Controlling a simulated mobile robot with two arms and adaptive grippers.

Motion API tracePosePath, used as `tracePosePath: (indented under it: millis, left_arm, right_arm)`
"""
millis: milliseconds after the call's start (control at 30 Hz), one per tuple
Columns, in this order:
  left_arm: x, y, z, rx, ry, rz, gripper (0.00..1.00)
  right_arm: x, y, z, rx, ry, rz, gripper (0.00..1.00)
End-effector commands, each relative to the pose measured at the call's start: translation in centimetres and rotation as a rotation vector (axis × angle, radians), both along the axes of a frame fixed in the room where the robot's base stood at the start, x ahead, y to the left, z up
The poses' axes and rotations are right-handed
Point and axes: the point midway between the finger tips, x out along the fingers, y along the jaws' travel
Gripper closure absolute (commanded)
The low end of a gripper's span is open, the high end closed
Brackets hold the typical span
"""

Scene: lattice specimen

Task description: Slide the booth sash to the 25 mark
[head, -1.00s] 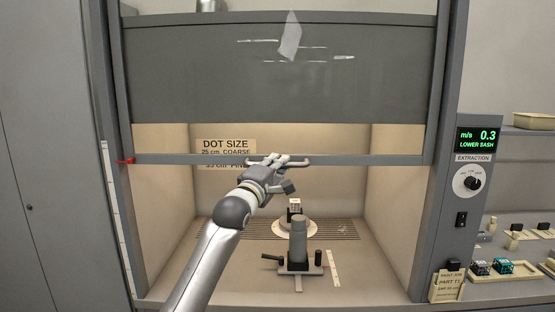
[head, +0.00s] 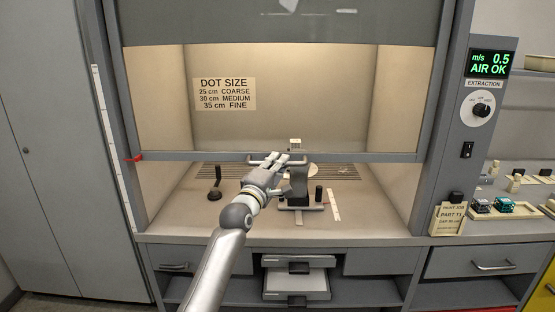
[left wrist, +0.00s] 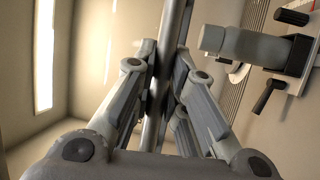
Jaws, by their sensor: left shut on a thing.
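The booth sash has a grey bottom rail (head: 360,157) that crosses the opening below the dot-size sign. A pale handle bar (head: 256,161) is fixed to the rail. My left gripper (head: 280,160) is shut on this handle; in the left wrist view the fingers close around the bar (left wrist: 168,60). A red pointer (head: 136,158) at the rail's left end lies against a white scale strip (head: 113,150); its numbers are too small to read. The sign (head: 224,94) lists 25 cm coarse, 30 cm medium, 35 cm fine. My right gripper is not in view.
The display (head: 490,64) reads 0.5 m/s, AIR OK. Inside the booth, a grey post device (head: 299,188) stands behind my gripper, and a black-handled lever (head: 215,185) is left of it. Drawers (head: 483,264) lie below the worktop. Small parts sit on the right bench.

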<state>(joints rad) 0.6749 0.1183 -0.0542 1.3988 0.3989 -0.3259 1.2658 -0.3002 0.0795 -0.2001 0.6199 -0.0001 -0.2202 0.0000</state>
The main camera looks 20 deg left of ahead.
Motion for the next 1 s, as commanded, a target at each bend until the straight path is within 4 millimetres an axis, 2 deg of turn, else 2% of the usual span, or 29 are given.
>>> tracePosePath:
  millis: [300,333,500,833,1000]
  left_arm:
    - [0.0,0.0,-0.2,0.000,0.003,-0.001,1.00]
    - [0.0,0.0,-0.2,0.000,0.003,-0.001,0.86]
    - [0.0,0.0,-0.1,-0.001,0.002,-0.001,0.65]
    - [-0.1,0.0,-0.1,0.000,0.000,0.000,0.65]
    - [-1.2,0.1,-0.4,-0.001,0.001,-0.001,0.65]
  right_arm:
    - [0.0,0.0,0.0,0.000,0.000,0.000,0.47]
    - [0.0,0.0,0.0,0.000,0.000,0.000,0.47]
    - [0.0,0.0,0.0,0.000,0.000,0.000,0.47]
    - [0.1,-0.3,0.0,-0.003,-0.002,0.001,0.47]
    - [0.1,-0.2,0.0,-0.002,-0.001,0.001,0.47]
